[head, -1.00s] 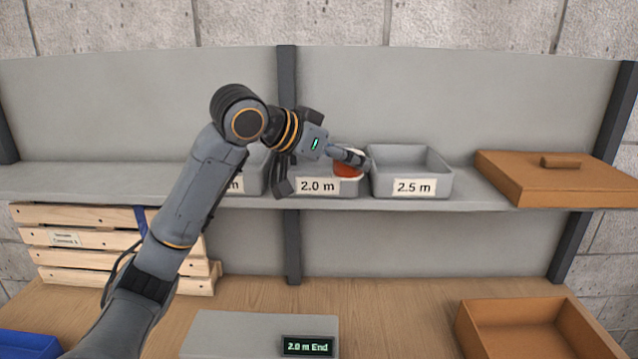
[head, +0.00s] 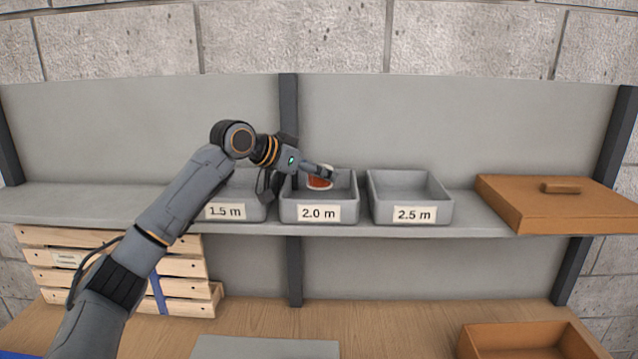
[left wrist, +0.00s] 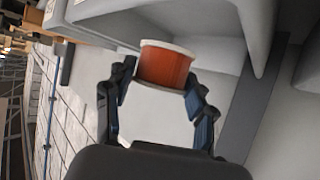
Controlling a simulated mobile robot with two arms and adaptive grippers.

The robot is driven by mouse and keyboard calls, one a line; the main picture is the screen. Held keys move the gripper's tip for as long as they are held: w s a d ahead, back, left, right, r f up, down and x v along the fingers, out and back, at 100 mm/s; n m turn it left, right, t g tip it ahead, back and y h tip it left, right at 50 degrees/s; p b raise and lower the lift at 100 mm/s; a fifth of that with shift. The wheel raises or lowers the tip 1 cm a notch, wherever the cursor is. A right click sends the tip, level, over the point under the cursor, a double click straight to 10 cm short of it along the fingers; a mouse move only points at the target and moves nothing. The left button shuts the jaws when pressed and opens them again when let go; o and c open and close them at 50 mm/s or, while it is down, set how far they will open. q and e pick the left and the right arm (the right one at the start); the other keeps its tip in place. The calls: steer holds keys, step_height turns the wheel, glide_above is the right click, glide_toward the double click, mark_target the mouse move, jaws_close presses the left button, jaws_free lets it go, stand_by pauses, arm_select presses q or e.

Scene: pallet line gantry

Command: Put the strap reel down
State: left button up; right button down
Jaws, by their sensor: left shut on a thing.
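The strap reel (head: 319,182) is orange-red with pale rims. My left gripper (head: 318,175) is shut on it, and it shows at the back of the grey bin labelled 2.0 m (head: 318,213). In the left wrist view the reel (left wrist: 164,66) sits between the two fingers (left wrist: 160,85), with a bin wall around it. I cannot tell whether the reel touches the bin floor. My right gripper is not in view.
The 1.5 m bin (head: 225,212) stands to the left, and the empty 2.5 m bin (head: 413,214) to the right, on the shelf (head: 90,205). A lidded brown box (head: 560,210) is further right. Below are a wooden crate (head: 120,265) and an open brown tray (head: 520,328).

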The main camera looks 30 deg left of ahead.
mark_target(319, 188)
arm_select(q)
steer(key=shift+w+a+f, duration=0.25)
steer(key=shift+w+f, duration=0.2)
steer(key=shift+f, duration=0.1)
steer(key=f, duration=0.1)
steer(key=f+p, duration=0.1)
steer(key=f, duration=0.1)
steer(key=shift+w+a+f+p, duration=0.1)
steer(key=shift+w+p, duration=0.2)
steer(key=shift+w, duration=0.1)
steer(key=shift+f, duration=0.35)
steer(key=shift+s, duration=0.1)
steer(key=shift+f, duration=0.15)
